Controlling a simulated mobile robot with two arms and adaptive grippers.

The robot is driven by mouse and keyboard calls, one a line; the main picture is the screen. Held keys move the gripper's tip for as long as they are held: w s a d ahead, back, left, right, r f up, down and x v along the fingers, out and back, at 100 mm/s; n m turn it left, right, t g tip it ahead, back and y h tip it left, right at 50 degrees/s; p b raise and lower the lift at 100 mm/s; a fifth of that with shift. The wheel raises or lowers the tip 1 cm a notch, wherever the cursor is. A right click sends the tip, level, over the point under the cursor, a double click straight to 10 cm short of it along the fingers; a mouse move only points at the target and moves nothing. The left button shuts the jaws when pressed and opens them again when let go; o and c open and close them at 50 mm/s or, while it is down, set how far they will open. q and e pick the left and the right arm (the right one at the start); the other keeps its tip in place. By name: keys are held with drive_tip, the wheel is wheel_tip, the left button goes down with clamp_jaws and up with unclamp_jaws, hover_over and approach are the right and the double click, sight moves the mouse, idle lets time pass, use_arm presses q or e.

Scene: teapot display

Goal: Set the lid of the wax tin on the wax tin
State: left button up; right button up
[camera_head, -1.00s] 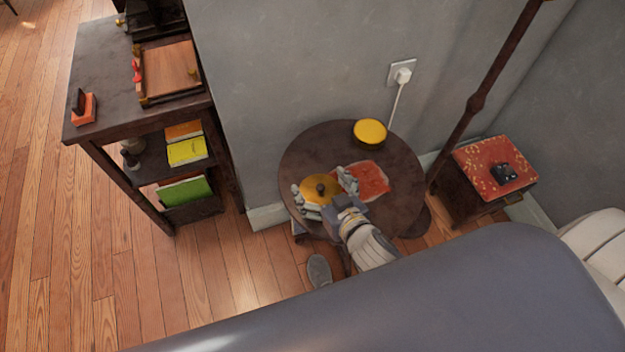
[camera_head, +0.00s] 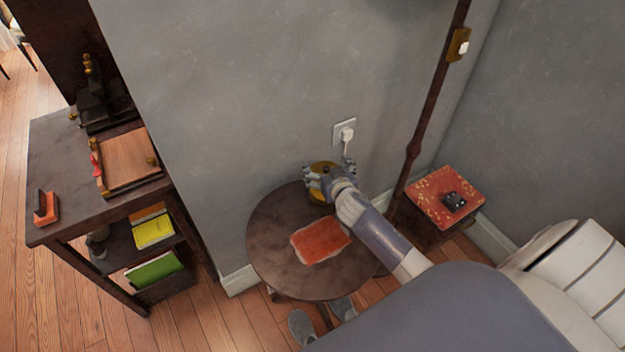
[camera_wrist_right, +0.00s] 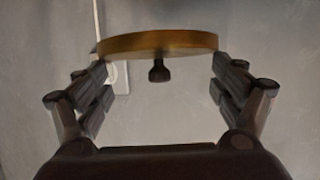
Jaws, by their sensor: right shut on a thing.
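My right gripper (camera_head: 323,182) is at the back of the round table, close to the wall. It is shut on the gold round lid (camera_head: 319,168), with its fingers on opposite sides of the rim. In the right wrist view the lid (camera_wrist_right: 158,42) shows edge-on between the fingers, its dark knob (camera_wrist_right: 159,70) pointing toward my palm. The wax tin is mostly or wholly hidden behind the gripper and lid. I cannot tell whether the lid touches it. My left gripper is not in view.
The round dark table (camera_head: 280,275) bears a red cloth (camera_head: 320,241) near its middle. A wall outlet with a plug (camera_head: 345,133) is just behind the gripper. A shelf unit (camera_head: 60,160) stands left, a red-topped box (camera_head: 430,205) right.

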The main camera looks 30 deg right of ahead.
drive_tip(key=shift+d+f+b, duration=0.15)
drive_tip(key=shift+f+b, duration=0.1)
drive_tip(key=shift+b, duration=0.05)
wheel_tip(320, 180, down, 5)
drive_tip(key=b, duration=0.4)
drive_tip(key=shift+f+b, duration=0.15)
drive_tip(key=shift+b, duration=0.25)
drive_tip(key=shift+w+f+b, duration=0.1)
drive_tip(key=shift+f+b, duration=0.5)
drive_tip(key=shift+f, duration=0.1)
idle(0.9)
drive_tip(key=o, duration=0.8)
drive_tip(key=shift+c, duration=0.2)
drive_tip(key=shift+p+v, duration=1.7)
drive_tip(key=shift+v, duration=1.1)
drive_tip(key=p+v, duration=0.2)
drive_tip(key=v, duration=0.3)
drive_tip(key=shift+r, duration=0.2)
